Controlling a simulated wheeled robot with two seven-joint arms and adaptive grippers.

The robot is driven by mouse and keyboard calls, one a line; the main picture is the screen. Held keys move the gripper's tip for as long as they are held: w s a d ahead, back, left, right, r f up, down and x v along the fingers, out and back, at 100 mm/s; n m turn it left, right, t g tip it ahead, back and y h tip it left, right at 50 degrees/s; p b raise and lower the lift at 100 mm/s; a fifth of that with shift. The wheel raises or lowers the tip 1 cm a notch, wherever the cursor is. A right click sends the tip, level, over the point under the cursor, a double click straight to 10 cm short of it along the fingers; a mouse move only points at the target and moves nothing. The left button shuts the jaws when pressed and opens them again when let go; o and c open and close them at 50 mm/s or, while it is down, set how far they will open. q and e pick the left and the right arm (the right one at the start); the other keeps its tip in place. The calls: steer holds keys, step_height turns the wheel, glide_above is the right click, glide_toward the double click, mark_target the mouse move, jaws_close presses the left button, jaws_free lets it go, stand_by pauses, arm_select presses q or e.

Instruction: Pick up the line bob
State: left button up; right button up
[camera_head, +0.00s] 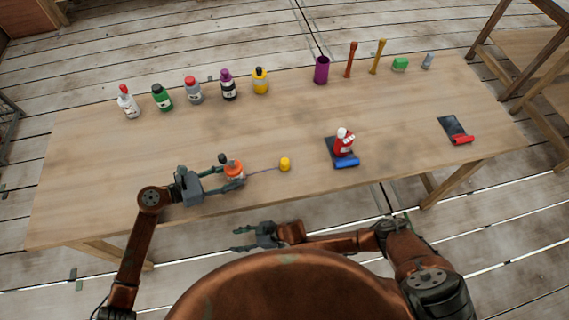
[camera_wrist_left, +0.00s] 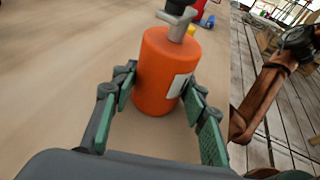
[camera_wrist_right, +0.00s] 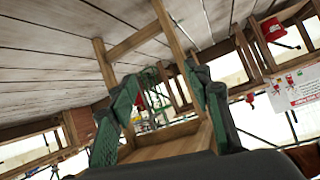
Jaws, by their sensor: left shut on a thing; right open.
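My left gripper (camera_head: 236,172) is shut on an orange cylinder (camera_head: 233,166) with a grey crank-like top, at the front left of the table. In the left wrist view the orange cylinder (camera_wrist_left: 160,75) stands between the fingers, a white label on its side. A thin line runs right from it to a small yellow piece (camera_head: 285,164), which looks like the line bob and lies on the table; it shows in part behind the cylinder in the left wrist view (camera_wrist_left: 191,30). My right gripper (camera_head: 240,239) is open and empty, off the table's front edge.
Several bottles (camera_head: 192,90) stand along the back left of the table (camera_head: 250,125). A purple cup (camera_head: 321,71), two upright sticks (camera_head: 377,56) and a green block (camera_head: 400,64) stand at the back right. A red-and-white item (camera_head: 343,141) sits on a dark blue-edged pad; a similar red-edged pad (camera_head: 455,129) lies further right.

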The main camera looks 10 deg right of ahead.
steer(key=s+d+r+n+g, duration=0.1)
steer(key=s+r+n+g, duration=0.3)
steer(key=s, duration=0.9)
steer(key=w+a+r+n+g+y, duration=0.2)
steer(key=a+r+n, duration=0.25)
steer(key=r, duration=0.75)
steer(key=w+a+r+n+g+y, duration=0.1)
steer(key=a+r+n, duration=0.4)
steer(key=r, duration=0.8)
steer(key=w+a+r+n+g+y, duration=0.2)
steer(key=a+r+n, duration=0.3)
steer(key=r, duration=0.7)
steer(key=d+r+n+h, duration=0.35)
steer(key=d+n, duration=0.25)
steer(key=d, duration=0.2)
steer(key=n+t+h, duration=0.6)
steer(key=t+h, duration=0.4)
glide_toward(285, 161)
steer(key=x, duration=0.4)
steer(key=shift+w+d+f, duration=0.15)
steer(key=shift+w+f, duration=0.1)
steer(key=shift+f, duration=0.15)
steer(key=shift+a+x, duration=0.1)
steer(key=shift+x, duration=1.35)
steer(key=shift+a+x, duration=0.15)
steer(key=shift+x, duration=1.3)
steer(key=shift+s, duration=0.15)
